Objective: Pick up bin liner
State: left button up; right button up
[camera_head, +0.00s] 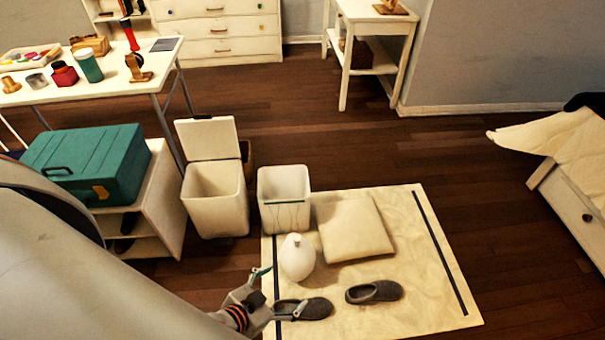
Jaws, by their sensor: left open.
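A white, rounded, bag-like thing with a narrow top, which looks like the bin liner (297,258), stands on the cream rug (415,290). It is in front of a small white open bin (284,215). My left gripper (280,292) is at the bottom of the view, just left of and nearer than the bag-like thing. Its two fingers are spread and nothing shows between them except floor, rug and part of a slipper. My right gripper is not in view.
Two dark slippers (374,291) lie on the rug; the left one is by my gripper's lower finger. A cream cushion (354,228) lies right of the bag-like thing. A larger lidded bin (216,210) and a shelf with a green case (88,160) stand at left.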

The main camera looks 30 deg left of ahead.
aim_at(284, 193)
jog(key=i+l+u, duration=0.1)
jog(key=u, duration=0.25)
jog(key=i+l+u, duration=0.1)
jog(key=u, duration=0.2)
jog(key=i+l+u, duration=0.15)
jog(key=l, duration=0.15)
jog(key=i+l+u, duration=0.15)
jog(key=l, duration=0.2)
jog(key=l+u, duration=0.15)
jog(key=l, duration=0.15)
jog(key=i+l, duration=0.1)
jog(key=l, duration=0.25)
jog(key=i+l, duration=0.15)
jog(key=l, duration=0.15)
jog(key=i+l+u, duration=0.1)
jog(key=l, duration=0.25)
jog(key=i+l, duration=0.15)
jog(key=l, duration=0.15)
jog(key=i+l, duration=0.1)
jog(key=l, duration=0.2)
jog(key=i+l, duration=0.4)
jog(key=i, duration=0.1)
